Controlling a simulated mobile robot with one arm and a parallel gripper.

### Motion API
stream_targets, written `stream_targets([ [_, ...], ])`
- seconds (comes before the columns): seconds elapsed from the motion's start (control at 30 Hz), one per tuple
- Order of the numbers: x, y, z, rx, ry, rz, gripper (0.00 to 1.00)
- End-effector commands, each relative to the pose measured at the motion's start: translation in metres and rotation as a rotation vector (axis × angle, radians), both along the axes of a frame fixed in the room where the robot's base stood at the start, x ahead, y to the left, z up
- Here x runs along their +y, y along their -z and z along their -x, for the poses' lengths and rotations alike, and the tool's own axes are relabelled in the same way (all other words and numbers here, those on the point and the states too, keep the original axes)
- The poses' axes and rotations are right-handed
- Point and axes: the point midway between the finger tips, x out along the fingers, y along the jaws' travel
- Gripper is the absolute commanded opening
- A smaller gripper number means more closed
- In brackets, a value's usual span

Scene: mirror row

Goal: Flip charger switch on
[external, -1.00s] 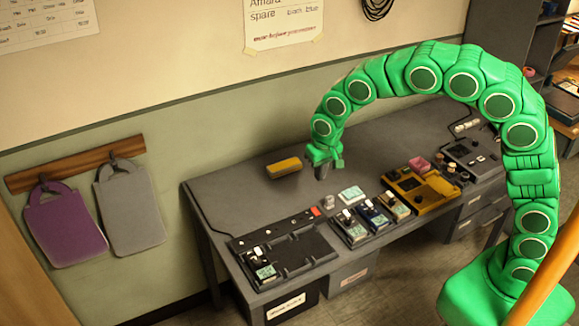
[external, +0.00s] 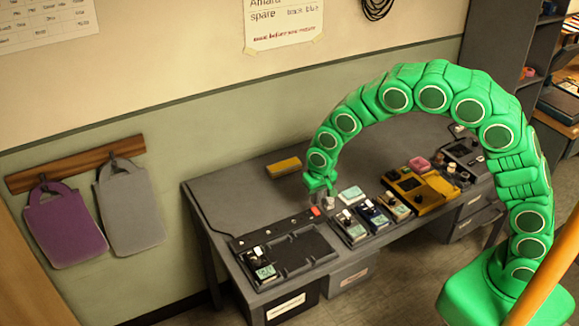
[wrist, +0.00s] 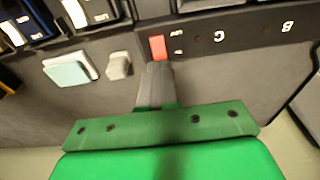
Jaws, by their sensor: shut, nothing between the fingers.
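The charger is a long dark dock (external: 285,258) at the front left of the grey table. Its small red switch (external: 315,211) sits at the right end of the back strip. In the wrist view the red switch (wrist: 158,48) lies just beyond my fingertips, beside small, blurred white markings. My gripper (wrist: 158,68) is shut and empty, its grey fingers pointing at the switch. Whether the tips touch it I cannot tell. In the external view my gripper (external: 323,194) is low over the table, just behind the switch, with its fingers hard to make out.
A small grey block (wrist: 118,65) and a pale green-topped piece (wrist: 68,70) lie close beside my fingers. Several pedal-like devices (external: 375,216) and a yellow unit (external: 425,192) stand to the right. A yellow-and-dark block (external: 283,167) lies farther back. The table's left rear is clear.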

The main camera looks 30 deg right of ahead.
Motion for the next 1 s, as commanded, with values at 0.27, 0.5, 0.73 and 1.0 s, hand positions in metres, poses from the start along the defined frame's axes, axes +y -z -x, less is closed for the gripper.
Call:
stream_targets([
  [0.27, 0.000, 0.025, -0.003, 0.000, 0.000, -0.001, 0.00],
  [0.5, 0.001, 0.028, -0.004, -0.001, 0.000, -0.001, 0.00],
  [0.73, 0.001, 0.027, -0.004, 0.000, 0.000, -0.001, 0.00],
  [1.0, 0.002, 0.034, -0.009, 0.079, 0.002, -0.003, 0.00],
])
